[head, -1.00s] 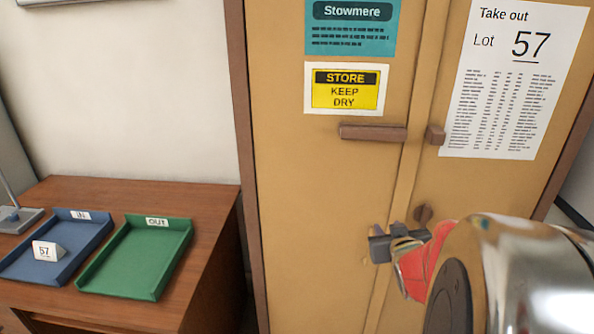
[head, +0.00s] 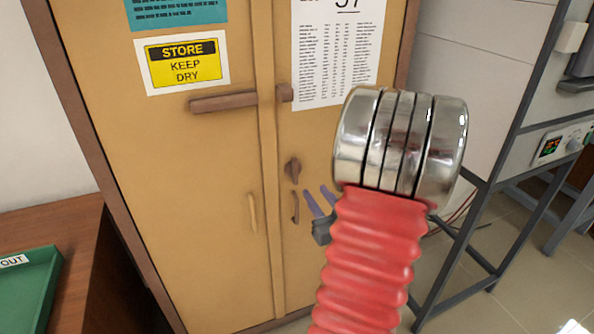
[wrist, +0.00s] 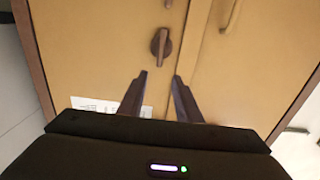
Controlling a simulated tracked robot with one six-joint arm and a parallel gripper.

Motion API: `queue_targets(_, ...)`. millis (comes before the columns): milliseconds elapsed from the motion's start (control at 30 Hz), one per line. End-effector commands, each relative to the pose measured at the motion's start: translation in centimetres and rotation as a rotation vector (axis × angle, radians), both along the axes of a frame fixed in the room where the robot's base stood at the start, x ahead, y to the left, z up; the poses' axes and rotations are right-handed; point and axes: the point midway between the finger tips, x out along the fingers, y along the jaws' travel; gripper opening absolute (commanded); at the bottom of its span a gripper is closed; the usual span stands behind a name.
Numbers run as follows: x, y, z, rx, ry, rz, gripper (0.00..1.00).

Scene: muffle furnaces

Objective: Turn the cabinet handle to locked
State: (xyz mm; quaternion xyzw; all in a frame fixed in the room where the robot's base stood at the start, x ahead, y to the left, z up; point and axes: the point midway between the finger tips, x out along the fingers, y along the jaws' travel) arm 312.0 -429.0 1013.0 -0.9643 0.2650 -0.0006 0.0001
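The tan two-door cabinet (head: 215,170) stands shut. A brown turn handle (head: 292,168) is on its right door near the seam, with its grip roughly upright. It also shows in the wrist view (wrist: 160,44), just beyond my fingertips. My gripper (head: 317,191) is open and empty, in front of the right door, a little below and right of the turn handle. In the wrist view my gripper (wrist: 159,75) has its two dark fingers apart, and nothing lies between them. The fingers are not touching the handle.
A brown horizontal bar (head: 222,102) is on the left door, with a small brown block (head: 285,92) opposite. Slim pulls flank the seam lower down. A green tray (head: 30,295) sits on a wooden desk at left. A grey metal frame (head: 485,190) stands at right.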

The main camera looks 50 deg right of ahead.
Motion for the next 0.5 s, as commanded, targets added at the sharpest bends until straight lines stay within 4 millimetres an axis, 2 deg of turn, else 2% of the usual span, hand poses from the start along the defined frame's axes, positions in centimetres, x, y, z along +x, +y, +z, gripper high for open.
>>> queue_targets(267, 0.4, -0.1, 0.0, 0.001, 0.001, 0.002, 0.31)
queue_targets(500, 2.5, -1.3, 0.0, 0.0, 0.001, 0.005, 0.31)
